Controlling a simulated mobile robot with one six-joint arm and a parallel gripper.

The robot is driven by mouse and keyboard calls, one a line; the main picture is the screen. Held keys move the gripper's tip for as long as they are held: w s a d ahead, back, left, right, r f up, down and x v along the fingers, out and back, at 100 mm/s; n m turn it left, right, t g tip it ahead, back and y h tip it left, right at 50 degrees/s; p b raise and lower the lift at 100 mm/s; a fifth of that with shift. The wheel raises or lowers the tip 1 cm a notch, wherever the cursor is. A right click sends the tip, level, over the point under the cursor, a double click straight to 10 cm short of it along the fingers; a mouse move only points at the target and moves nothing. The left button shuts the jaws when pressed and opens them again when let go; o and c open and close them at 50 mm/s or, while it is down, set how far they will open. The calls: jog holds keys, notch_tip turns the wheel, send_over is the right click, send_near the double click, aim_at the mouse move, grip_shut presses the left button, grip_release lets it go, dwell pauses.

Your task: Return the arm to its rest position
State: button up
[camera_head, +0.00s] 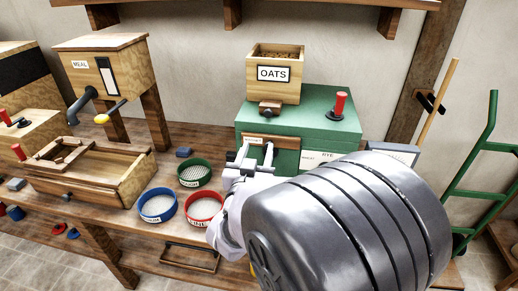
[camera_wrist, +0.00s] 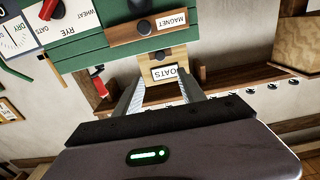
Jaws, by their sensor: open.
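My gripper (camera_head: 256,155) is in front of the green machine (camera_head: 300,128), near its wooden drawer strip. The two fingers stand apart with nothing visible between them. In the wrist view, which is turned over, the gripper (camera_wrist: 163,88) is open, and the oats box (camera_wrist: 158,62) shows beyond its fingers. The strip labelled magnet (camera_wrist: 150,30) is there too, on the green machine. I cannot tell whether a finger touches the machine. My large grey arm link covers the lower right of the head view and hides part of the bench.
Blue (camera_head: 157,206), green (camera_head: 194,173) and red (camera_head: 204,206) sieves lie on the bench left of my gripper. A wooden tray (camera_head: 130,190) and the meal box (camera_head: 125,68) stand further left. The oats box (camera_head: 290,62) sits on the machine. A green hand truck (camera_head: 477,185) stands right.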

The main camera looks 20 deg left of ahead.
jog(key=d+r+m+g, duration=0.2)
jog(key=d+r, duration=0.1)
jog(key=d, duration=0.4)
jog(key=d+r+m+g, duration=0.1)
jog(key=d+r+g, duration=0.15)
jog(key=d, duration=0.45)
jog(key=s+d+m+g, duration=0.1)
jog(key=s+d+g, duration=0.1)
jog(key=s+d, duration=0.45)
jog(key=s+d+f+m+g+h, duration=0.1)
jog(key=s+d+f+g, duration=0.1)
jog(key=s+d, duration=0.4)
jog(key=s+d+f+m+g+h, duration=0.1)
jog(key=s+d+f+m+g, duration=0.1)
jog(key=s+d, duration=0.5)
jog(key=s+f+g, duration=0.1)
jog(key=s, duration=0.5)
jog(key=shift+d+f, duration=0.15)
